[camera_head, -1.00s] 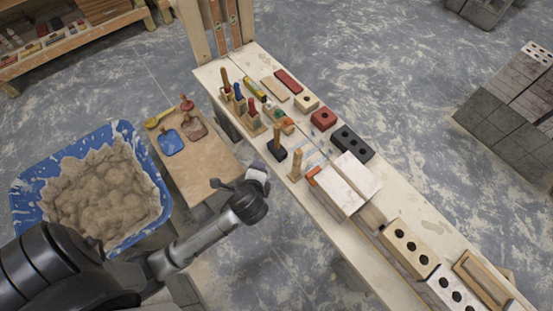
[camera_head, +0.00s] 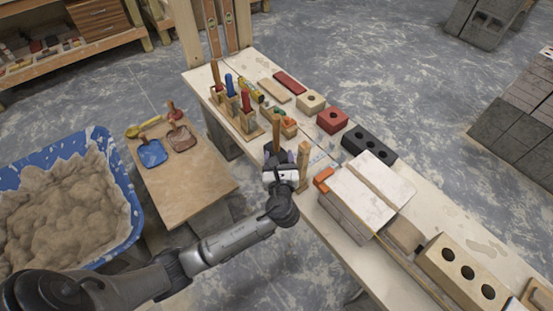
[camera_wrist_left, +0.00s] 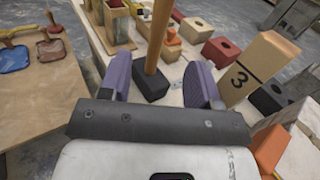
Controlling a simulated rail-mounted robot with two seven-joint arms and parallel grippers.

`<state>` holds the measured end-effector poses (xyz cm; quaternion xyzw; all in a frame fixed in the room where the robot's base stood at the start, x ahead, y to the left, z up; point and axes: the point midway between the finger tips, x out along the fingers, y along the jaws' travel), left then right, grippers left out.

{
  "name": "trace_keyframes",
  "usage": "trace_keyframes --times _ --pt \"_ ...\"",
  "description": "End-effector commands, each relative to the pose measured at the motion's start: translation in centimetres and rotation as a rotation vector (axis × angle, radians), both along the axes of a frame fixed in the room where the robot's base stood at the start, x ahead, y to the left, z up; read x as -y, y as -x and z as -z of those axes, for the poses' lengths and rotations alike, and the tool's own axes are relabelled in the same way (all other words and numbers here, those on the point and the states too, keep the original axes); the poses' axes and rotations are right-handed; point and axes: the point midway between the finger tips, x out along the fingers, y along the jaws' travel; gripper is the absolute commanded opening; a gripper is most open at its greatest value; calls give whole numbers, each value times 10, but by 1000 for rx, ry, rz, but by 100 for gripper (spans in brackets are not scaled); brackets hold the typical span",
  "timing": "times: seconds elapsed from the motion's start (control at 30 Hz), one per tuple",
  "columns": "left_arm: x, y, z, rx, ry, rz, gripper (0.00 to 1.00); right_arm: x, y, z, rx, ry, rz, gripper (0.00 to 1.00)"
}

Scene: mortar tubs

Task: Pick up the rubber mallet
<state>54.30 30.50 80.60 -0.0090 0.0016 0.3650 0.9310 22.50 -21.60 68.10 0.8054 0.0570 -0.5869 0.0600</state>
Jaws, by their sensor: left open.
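The rubber mallet (camera_head: 277,132) stands on the workbench with its wooden handle up. In the left wrist view its black head (camera_wrist_left: 151,84) is low and its handle (camera_wrist_left: 157,38) rises through the gap between my fingers, leaning slightly. My left gripper (camera_head: 281,160) is at the mallet, on the bench's near edge side. Its two purple-padded fingers (camera_wrist_left: 160,82) are apart, one on each side of the mallet in the picture, and not closed on it. In the head view the gripper hides most of the mallet head. My right gripper is not in view.
A wooden post marked 3 (camera_wrist_left: 258,66) stands close to the right finger. Wooden holders with coloured-handled tools (camera_head: 243,116) stand to the left. Bricks (camera_head: 332,120) and a pale block stack (camera_head: 368,195) occupy the bench. A blue mortar tub (camera_head: 128,190) is at left.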

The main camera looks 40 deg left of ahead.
Motion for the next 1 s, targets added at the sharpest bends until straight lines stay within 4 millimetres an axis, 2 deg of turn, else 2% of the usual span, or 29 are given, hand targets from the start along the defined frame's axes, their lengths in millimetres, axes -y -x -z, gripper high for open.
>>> trace_keyframes --times 0.43,0.77,1.0 --pt "-45 -50 3 -2 -21 -1 57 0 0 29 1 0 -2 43" --pt "-59 -65 2 -4 -19 -1 57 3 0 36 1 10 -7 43" --pt "-79 -86 6 -2 -18 -2 57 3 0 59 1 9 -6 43"
